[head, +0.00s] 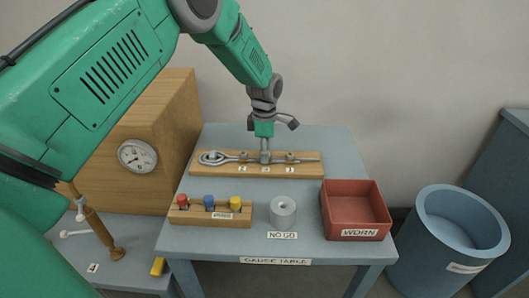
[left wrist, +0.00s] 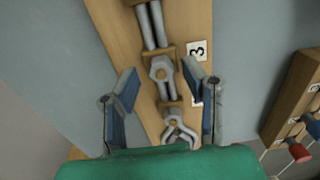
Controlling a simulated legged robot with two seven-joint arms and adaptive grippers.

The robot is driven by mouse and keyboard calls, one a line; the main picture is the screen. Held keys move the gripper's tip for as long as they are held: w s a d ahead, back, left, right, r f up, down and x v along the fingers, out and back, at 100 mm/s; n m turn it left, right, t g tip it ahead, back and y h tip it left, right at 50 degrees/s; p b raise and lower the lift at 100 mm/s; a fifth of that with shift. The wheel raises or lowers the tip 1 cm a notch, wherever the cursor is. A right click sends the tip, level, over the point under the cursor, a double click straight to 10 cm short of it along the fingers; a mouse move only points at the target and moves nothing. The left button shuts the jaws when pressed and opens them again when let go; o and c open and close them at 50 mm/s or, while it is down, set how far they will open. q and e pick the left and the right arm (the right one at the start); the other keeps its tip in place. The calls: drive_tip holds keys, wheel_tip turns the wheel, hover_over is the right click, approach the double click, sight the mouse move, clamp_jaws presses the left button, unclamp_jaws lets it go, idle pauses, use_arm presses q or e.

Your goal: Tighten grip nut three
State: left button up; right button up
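A wooden board (head: 312,173) at the back of the grey table bears a grey metal rod assembly with a ring (head: 212,157) at its left end and grip nuts along it. Number labels stand on its front face, too small to read surely in the head view. In the left wrist view, label 3 (left wrist: 198,50) stands beside a grey nut (left wrist: 160,69). My left gripper (head: 265,153) is over the middle of the board, pointing down. Its two fingers (left wrist: 163,98) are spread across the board, with metal parts between them. I see no contact. A finger partly hides another label. My right gripper is out of view.
In front stand a rack with red, blue and yellow plugs (head: 210,214), a grey NO GO cylinder (head: 283,211) and a red WORN tray (head: 356,211). A wooden cabinet with a gauge (head: 137,155) is at left. A blue bin (head: 442,240) stands at right.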

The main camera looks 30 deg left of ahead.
use_arm(q)
drive_tip(key=shift+d, duration=0.35)
drive_tip(key=shift+a, duration=0.1)
clamp_jaws()
drive_tip(key=shift+a, duration=0.15)
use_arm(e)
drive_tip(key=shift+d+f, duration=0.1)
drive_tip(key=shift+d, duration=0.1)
use_arm(q)
drive_tip(key=shift+m, duration=0.3)
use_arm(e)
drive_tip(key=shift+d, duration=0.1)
